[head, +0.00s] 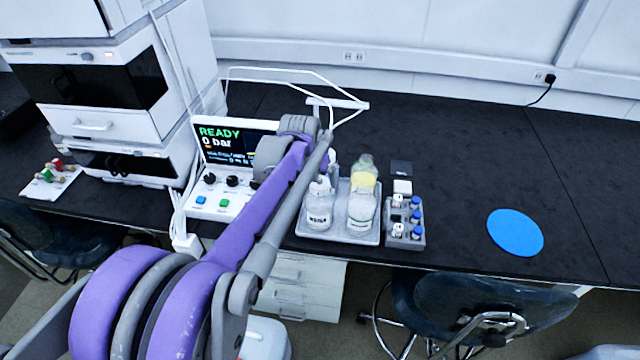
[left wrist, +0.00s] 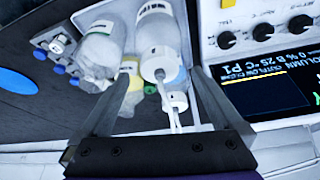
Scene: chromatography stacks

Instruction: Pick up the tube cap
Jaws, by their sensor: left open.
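A white cap with thin tubes (left wrist: 175,101) shows in the left wrist view, between the fingers of my left gripper (left wrist: 160,76). Just above it is another white cap (left wrist: 158,66), at the neck of a clear bottle (left wrist: 156,30). My left gripper is open, with one finger on each side of the caps and no clear contact with either. My right gripper is not in view.
A grey tray (head: 345,238) holds a white-labelled bottle (head: 319,212) and others. A vial rack (head: 404,238) with blue and white caps stands right of it. A control console (head: 215,205) stands left. A blue disc (head: 515,232) lies right, with clear bench around it.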

